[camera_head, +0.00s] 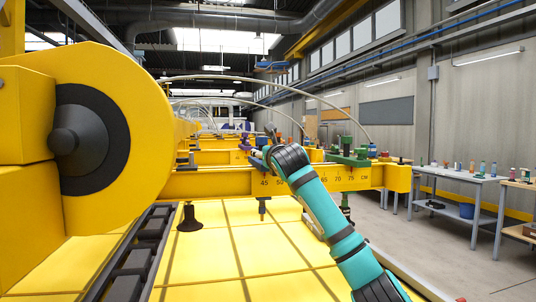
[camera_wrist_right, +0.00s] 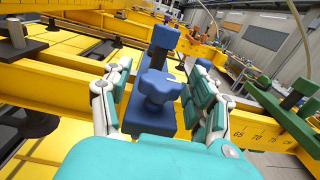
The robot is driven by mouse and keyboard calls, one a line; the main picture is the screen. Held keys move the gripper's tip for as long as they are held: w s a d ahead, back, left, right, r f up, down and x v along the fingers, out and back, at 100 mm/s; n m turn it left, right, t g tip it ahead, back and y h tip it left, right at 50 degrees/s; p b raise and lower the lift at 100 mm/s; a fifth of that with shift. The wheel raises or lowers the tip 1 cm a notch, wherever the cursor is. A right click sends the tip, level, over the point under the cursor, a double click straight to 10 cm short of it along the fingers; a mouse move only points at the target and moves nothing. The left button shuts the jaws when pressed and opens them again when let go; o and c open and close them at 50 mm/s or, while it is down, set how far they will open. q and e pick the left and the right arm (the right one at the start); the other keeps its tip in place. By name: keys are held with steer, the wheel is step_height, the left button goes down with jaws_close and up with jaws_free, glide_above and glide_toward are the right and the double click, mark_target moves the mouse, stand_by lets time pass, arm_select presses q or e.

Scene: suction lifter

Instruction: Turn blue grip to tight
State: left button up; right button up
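The blue grip shows in the right wrist view as a lobed star knob (camera_wrist_right: 157,88) on a blue clamp body (camera_wrist_right: 150,119) with an upright blue post (camera_wrist_right: 163,40) behind it. The clamp sits on a yellow crossbeam (camera_wrist_right: 55,80). My right gripper (camera_wrist_right: 160,78) is open, with its white and teal fingers on the left and right of the knob and visible gaps to it. In the head view my right gripper (camera_head: 271,143) is at the beam and hides most of the blue clamp. My left gripper is not in view.
A green clamp (camera_head: 347,153) stands on the same numbered beam (camera_head: 222,183), to the right. Black suction cups (camera_head: 190,218) hang below over yellow panels (camera_head: 210,262). A large yellow drum housing (camera_head: 125,110) fills the left. Workbenches (camera_head: 450,177) stand at the right wall.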

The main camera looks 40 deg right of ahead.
steer(key=v, duration=1.2)
stand_by(0.4)
